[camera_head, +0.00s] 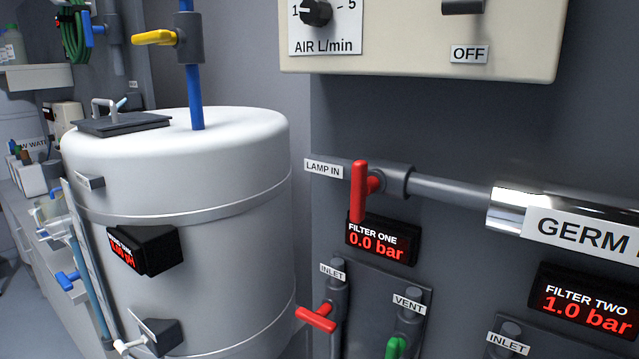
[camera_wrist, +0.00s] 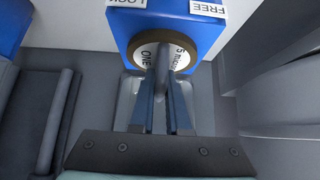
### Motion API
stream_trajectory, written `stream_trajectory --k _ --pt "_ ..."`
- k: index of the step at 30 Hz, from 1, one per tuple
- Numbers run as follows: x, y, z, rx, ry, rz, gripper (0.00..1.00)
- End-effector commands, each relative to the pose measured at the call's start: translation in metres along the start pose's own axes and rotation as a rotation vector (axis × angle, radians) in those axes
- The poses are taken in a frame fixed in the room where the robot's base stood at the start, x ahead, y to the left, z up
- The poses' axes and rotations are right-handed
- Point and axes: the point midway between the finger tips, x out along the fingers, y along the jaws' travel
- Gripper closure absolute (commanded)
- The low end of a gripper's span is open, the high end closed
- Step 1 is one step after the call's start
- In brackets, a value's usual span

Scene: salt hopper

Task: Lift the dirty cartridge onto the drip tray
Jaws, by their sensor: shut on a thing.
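In the wrist view, a round cartridge end (camera_wrist: 147,50) with a brown rim and a white face shows at the mouth of a blue housing (camera_wrist: 124,18). Its lettering includes "5" and "ONE". A grey bar handle stands out from its face toward me. My gripper (camera_wrist: 164,98) is shut on this handle, with a dark blue finger on either side. The rest of the cartridge is hidden, so I cannot tell how dirty it is. I cannot tell for sure which surface is the drip tray. My gripper is not in the head view.
The housing has "LOCK" and "FREE" labels. A dark raised-edge shape (camera_wrist: 28,115) lies left in the wrist view. In the head view, a white tank (camera_head: 190,250) stands left of a grey wall panel. The filter one display (camera_head: 378,240) reads 0.0 bar; red valve handles (camera_head: 316,319) stick out nearby.

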Motion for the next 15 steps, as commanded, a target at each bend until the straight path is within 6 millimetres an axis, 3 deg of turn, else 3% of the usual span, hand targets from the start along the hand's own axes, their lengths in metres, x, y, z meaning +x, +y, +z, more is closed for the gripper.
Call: stream_trajectory --k 15 --pt "-0.012 -0.001 -0.011 0.001 0.002 -0.002 1.0"
